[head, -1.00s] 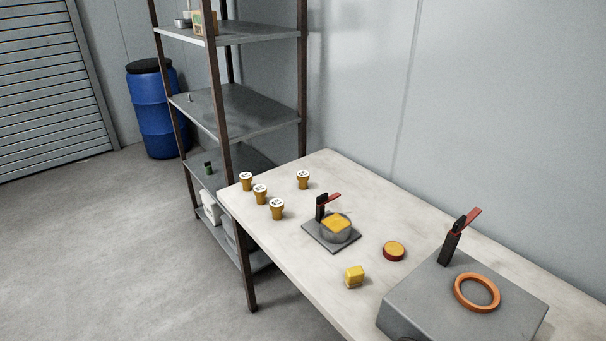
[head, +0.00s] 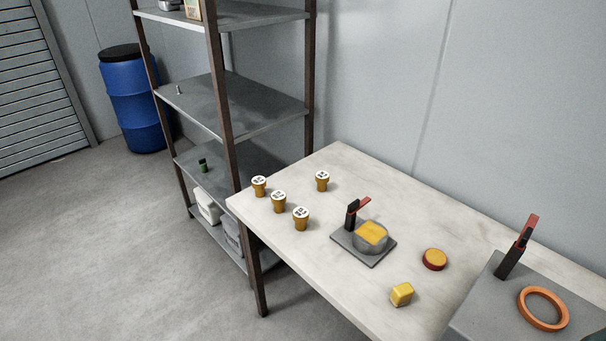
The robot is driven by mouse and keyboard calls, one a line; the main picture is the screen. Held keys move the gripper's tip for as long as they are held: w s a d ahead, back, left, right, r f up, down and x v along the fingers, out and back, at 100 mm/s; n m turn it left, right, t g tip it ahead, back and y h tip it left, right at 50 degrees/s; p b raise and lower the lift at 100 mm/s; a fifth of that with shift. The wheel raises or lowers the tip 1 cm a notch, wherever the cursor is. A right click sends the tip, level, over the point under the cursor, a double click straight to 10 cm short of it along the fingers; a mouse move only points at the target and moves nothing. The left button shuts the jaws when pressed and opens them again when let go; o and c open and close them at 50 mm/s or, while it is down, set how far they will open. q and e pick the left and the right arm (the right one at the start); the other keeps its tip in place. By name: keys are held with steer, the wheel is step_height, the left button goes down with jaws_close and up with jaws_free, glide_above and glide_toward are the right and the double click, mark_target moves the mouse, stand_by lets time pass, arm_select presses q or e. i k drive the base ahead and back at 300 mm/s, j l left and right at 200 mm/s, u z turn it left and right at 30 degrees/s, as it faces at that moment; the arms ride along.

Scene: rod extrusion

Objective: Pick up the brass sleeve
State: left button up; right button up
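Several brass-coloured tapered pieces with white, dark-marked tops stand upright on the table: a back-left one (head: 259,187), a middle one (head: 279,203), a front one (head: 301,220) and one apart to the right (head: 322,182). I cannot tell whether one of these is the brass sleeve; no plain brass tube is clearly seen. A grey round holder with a yellow top (head: 370,238) sits on a dark plate with a red-handled clamp (head: 355,210). Neither of my grippers is in view.
The pale table (head: 300,262) also holds a yellow block (head: 402,294), a red-rimmed yellow disc (head: 434,259) and a grey block (head: 490,310) with a clamp and orange ring (head: 543,309). A shelf rack (head: 228,110) stands at the table's far-left end. Floor left is clear.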

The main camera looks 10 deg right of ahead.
mark_target(321, 177)
steer(key=i+j, duration=0.85)
steer(key=i+j+z, duration=0.35)
steer(key=j, duration=0.25)
steer(key=i+j+z, duration=0.15)
steer(key=j, duration=0.2)
steer(key=z, duration=1.75)
